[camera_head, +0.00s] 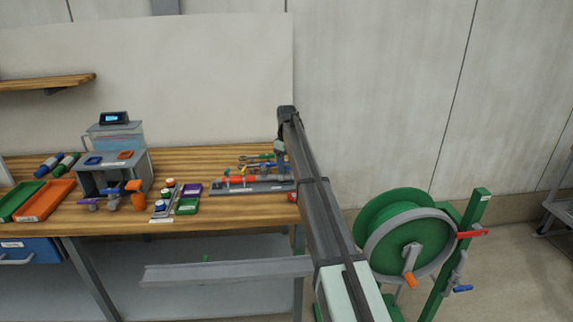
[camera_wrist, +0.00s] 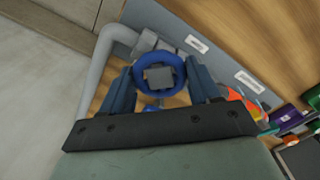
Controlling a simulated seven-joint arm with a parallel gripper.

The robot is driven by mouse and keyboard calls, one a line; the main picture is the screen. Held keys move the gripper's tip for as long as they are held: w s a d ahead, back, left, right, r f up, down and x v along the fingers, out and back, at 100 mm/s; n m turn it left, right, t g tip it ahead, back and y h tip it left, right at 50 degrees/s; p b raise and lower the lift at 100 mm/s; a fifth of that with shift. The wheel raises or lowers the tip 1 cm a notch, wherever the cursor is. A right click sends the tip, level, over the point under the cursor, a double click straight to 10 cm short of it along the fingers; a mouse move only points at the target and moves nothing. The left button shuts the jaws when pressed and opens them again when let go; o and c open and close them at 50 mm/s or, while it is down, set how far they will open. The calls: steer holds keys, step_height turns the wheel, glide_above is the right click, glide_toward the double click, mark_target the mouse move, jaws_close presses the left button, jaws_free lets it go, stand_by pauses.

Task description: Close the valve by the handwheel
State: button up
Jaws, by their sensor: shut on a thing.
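The blue handwheel (camera_wrist: 144,62) shows in the wrist view as a ring around a grey square hub. My gripper (camera_wrist: 161,76) has one dark blue finger on each side of the wheel and is shut on it. A bent grey pipe (camera_wrist: 97,72) runs beside the left finger. A smaller blue part shows below the wheel, between the fingers. In the head view my gripper (camera_head: 281,160) is at the right end of the grey skid plate (camera_head: 225,190); the handwheel is not discernible there, hidden by my arm.
A red pipe section (camera_head: 237,180) with small valves lies on the skid, left of my gripper. Bottles, a purple box (camera_head: 192,189) and a green box (camera_head: 187,205) stand further left on the wooden bench (camera_head: 220,217). A green hose reel (camera_head: 398,245) stands right of my arm.

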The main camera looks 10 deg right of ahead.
steer(key=m, duration=0.3)
steer(key=shift+m, duration=0.4)
steer(key=shift+m, duration=0.8)
steer(key=m, duration=0.4)
steer(key=shift+m, duration=0.4)
steer(key=shift+m, duration=0.3)
steer(key=o, duration=1.1)
